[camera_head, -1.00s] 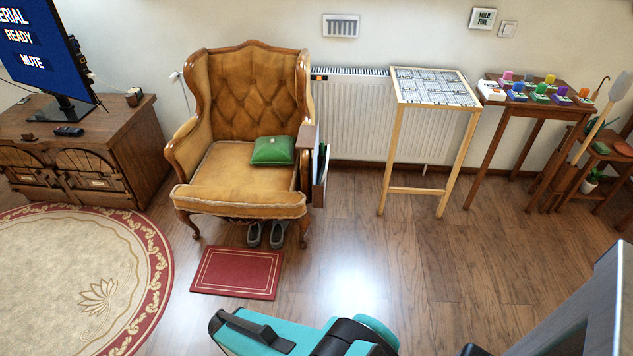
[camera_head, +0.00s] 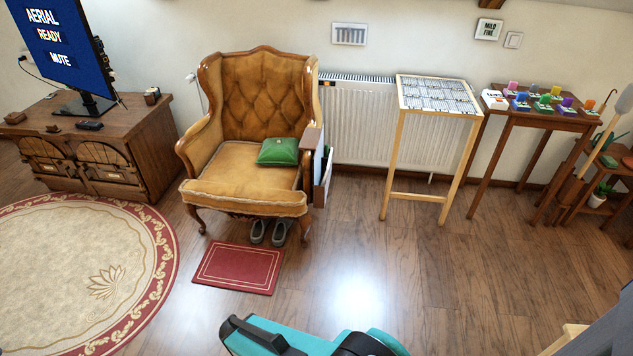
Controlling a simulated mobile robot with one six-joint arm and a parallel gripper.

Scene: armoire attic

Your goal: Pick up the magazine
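No magazine can be made out for certain. A wooden side holder (camera_head: 312,138) hangs on the right arm of the tan armchair (camera_head: 243,190). Thin flat items (camera_head: 326,168), pale and dark, stand upright in it and show only edge-on, so I cannot tell whether one is a magazine. My teal and black arm shows at the bottom middle, well in front of the armchair. My gripper's fingers are not in view.
A red mat (camera_head: 239,267) and dark shoes (camera_head: 268,232) lie by the armchair. A green cushion (camera_head: 278,151) is on its seat. A light-wood stand (camera_head: 437,98) and dark side table (camera_head: 543,118) stand right. The middle floor is clear.

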